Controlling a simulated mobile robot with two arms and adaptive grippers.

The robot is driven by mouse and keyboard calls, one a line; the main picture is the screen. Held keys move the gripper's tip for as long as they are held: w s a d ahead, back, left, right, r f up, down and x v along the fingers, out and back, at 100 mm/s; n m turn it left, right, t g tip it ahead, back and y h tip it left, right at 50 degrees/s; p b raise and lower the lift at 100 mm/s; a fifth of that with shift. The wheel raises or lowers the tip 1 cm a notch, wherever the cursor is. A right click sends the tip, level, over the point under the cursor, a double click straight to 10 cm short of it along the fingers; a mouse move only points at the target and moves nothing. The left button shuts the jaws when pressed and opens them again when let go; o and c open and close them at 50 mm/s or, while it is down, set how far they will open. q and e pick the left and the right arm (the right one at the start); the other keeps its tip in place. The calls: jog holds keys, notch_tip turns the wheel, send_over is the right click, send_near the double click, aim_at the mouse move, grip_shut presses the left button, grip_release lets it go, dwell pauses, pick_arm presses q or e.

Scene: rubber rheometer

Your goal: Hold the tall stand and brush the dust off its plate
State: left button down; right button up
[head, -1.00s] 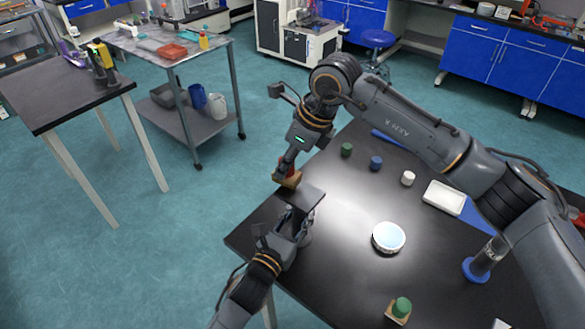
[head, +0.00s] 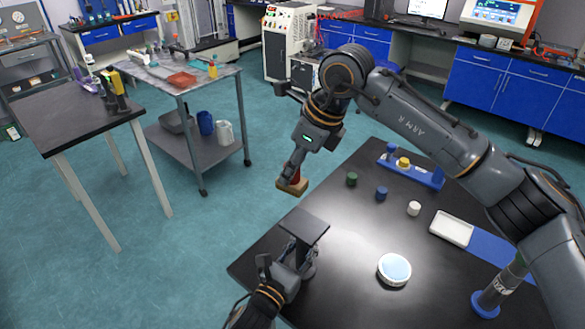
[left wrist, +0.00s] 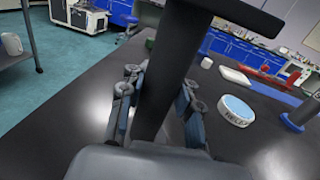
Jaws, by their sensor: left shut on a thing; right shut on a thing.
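The tall stand is dark, with a flat square plate (head: 304,224) on top, near the table's left edge. In the left wrist view its post (left wrist: 168,75) rises between my left fingers. My left gripper (head: 299,262) is shut around the post below the plate; it also shows in the left wrist view (left wrist: 158,105). My right gripper (head: 295,173) is shut on a brush (head: 292,187) with a tan wooden block and some red. The brush appears in the air beyond the plate's far edge, apart from it. I cannot make out dust on the plate.
On the black table (head: 345,265) are a round white dish (head: 394,269), a white tray (head: 452,228), small green, blue and white caps (head: 382,193), a blue rack (head: 412,172) and a blue-based cylinder (head: 497,290). The table is clear around the stand.

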pick_arm(q)
jog(key=c, duration=0.9)
grip_release()
jog(key=shift+o, duration=0.2)
jog(key=v, duration=1.2)
jog(key=shift+s, duration=0.1)
